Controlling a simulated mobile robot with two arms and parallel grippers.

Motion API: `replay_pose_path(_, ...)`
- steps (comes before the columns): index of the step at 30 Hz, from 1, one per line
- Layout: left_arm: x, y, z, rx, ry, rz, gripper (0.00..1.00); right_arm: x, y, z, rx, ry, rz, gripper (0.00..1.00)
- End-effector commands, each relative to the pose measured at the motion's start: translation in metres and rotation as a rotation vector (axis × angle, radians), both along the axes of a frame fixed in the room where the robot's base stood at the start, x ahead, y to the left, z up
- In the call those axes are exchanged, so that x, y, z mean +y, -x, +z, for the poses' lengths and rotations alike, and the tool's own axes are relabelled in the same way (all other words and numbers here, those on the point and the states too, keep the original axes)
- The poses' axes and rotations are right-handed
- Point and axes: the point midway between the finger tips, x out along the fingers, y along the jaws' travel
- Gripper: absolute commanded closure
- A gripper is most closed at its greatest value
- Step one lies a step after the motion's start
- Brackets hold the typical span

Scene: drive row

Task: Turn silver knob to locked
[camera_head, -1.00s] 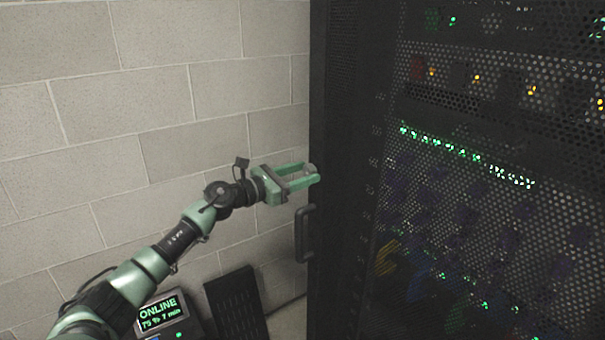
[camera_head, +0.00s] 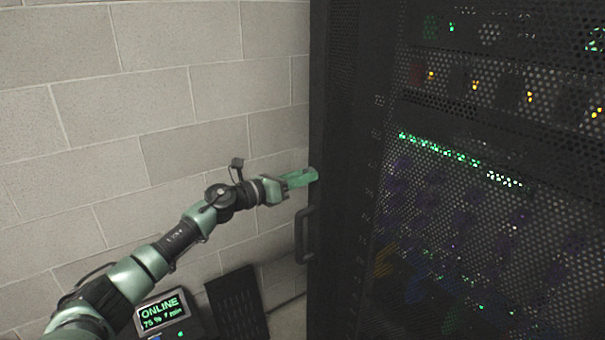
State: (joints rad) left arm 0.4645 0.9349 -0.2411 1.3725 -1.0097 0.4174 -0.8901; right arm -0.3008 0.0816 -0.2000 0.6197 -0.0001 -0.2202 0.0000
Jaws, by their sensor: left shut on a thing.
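My left gripper (camera_head: 309,175) reaches from the left to the left edge of the dark rack door (camera_head: 345,220), just above the door's handle. It is rolled so that its two green fingers overlap in the view, and it is shut on the silver knob. The knob is hidden behind the fingers, so I cannot see which way it points. No locked mark can be read. My right gripper is not in view.
A black bar handle (camera_head: 302,236) sticks out from the door edge below my left gripper. A unit with a lit ONLINE display (camera_head: 162,312) and a dark panel (camera_head: 237,303) stand low by the block wall (camera_head: 120,110). Lit servers show through the door's mesh.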

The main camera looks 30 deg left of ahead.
Motion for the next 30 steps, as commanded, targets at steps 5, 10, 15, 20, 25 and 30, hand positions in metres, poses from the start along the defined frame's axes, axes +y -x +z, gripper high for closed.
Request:
replay_pose_path(5,0.001,0.000,0.003,0.064,0.154,0.003,1.00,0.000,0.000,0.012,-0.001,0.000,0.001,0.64)
replay_pose_path(10,0.001,0.000,0.004,0.126,0.304,0.003,1.00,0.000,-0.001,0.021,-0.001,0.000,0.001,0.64)
replay_pose_path(15,0.002,0.000,0.003,0.189,0.454,0.003,1.00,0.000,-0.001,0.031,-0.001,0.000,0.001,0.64)
replay_pose_path(20,0.001,0.000,0.004,0.246,0.594,0.002,1.00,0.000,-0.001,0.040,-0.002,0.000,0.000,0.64)
replay_pose_path(25,0.002,0.000,0.004,0.305,0.739,0.002,1.00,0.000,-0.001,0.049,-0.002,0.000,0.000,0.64)
replay_pose_path(30,0.002,-0.001,0.003,0.357,0.865,0.003,1.00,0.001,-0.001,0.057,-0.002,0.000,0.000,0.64)
